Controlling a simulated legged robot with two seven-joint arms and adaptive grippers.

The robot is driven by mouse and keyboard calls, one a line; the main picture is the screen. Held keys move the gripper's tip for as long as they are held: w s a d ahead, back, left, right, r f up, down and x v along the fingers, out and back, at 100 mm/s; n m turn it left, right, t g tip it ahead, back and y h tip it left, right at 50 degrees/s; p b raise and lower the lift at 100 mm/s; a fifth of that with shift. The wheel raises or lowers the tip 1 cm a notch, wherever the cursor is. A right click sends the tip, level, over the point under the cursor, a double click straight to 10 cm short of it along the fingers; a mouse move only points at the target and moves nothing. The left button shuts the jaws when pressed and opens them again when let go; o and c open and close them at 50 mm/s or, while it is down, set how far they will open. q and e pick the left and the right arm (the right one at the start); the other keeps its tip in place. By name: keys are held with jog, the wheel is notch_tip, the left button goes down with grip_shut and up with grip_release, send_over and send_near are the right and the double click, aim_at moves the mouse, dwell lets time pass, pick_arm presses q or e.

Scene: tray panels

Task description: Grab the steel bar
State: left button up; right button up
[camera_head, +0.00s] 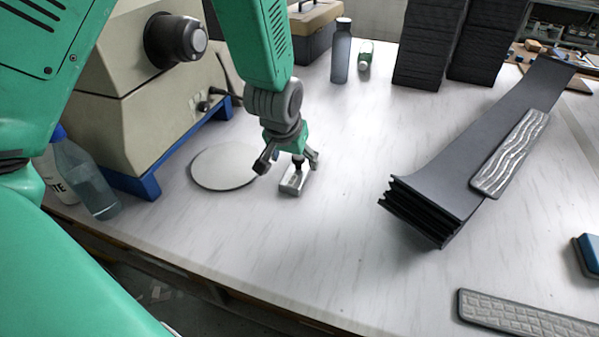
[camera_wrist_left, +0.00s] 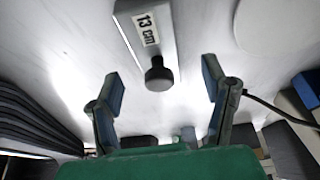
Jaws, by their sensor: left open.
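The steel bar (camera_head: 294,179) is a short metal block lying on the white table in the head view, with a dark knob (camera_head: 298,160) on it. In the left wrist view the bar (camera_wrist_left: 143,30) shows a label reading "13 cm", and the dark knob (camera_wrist_left: 158,74) stands out from it. My left gripper (camera_head: 287,164) is open above the bar, one finger to each side of it. In the left wrist view its fingers (camera_wrist_left: 160,85) are apart, with the knob between them and nothing held. I do not see my right gripper.
A white disc (camera_head: 224,166) lies left of the bar, beside a beige machine (camera_head: 140,75) on a blue base. A stack of long dark panels (camera_head: 440,180) with a patterned strip (camera_head: 510,153) lies to the right. Bottles (camera_head: 341,52) stand behind. Table front of the bar is clear.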

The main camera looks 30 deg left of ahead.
aim_at(299, 167)
pick_arm(q)
jog(key=b+x, duration=0.1)
jog(key=x, duration=0.4)
jog(key=shift+w+d+f, duration=0.1)
jog(key=shift+w, duration=0.15)
grip_shut()
